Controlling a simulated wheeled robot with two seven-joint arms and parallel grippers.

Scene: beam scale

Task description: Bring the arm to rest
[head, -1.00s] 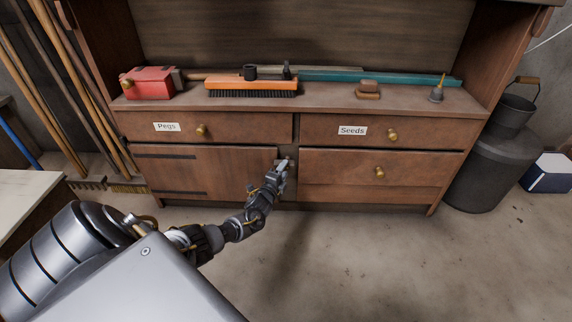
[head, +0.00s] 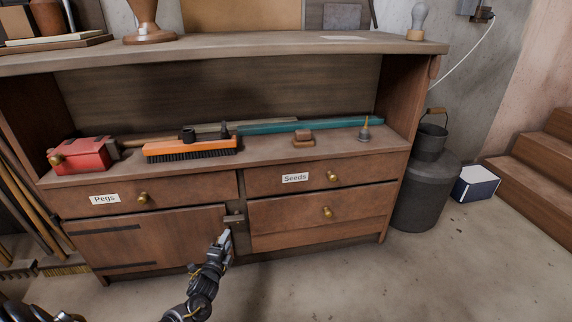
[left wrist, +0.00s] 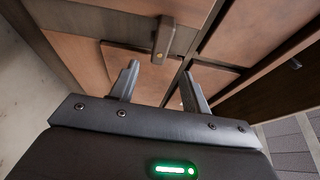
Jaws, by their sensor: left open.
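My left gripper (head: 226,238) is open and empty in the head view, in front of the cabinet and just below a small latch (head: 234,218). The latch is beside the right edge of the lower left cabinet door (head: 150,240), which looks closed. In the left wrist view the two fingers of my gripper (left wrist: 159,82) stand apart with nothing between them. The latch (left wrist: 163,40) shows beyond the fingertips, and a gap seems to lie between. My right gripper is not in view.
Drawers labelled Pegs (head: 143,198) and Seeds (head: 333,176) are shut. An orange brush (head: 192,147), a red box (head: 82,155) and other tools lie on the shelf above. A metal can (head: 425,195) stands right of the cabinet. The floor in front is clear.

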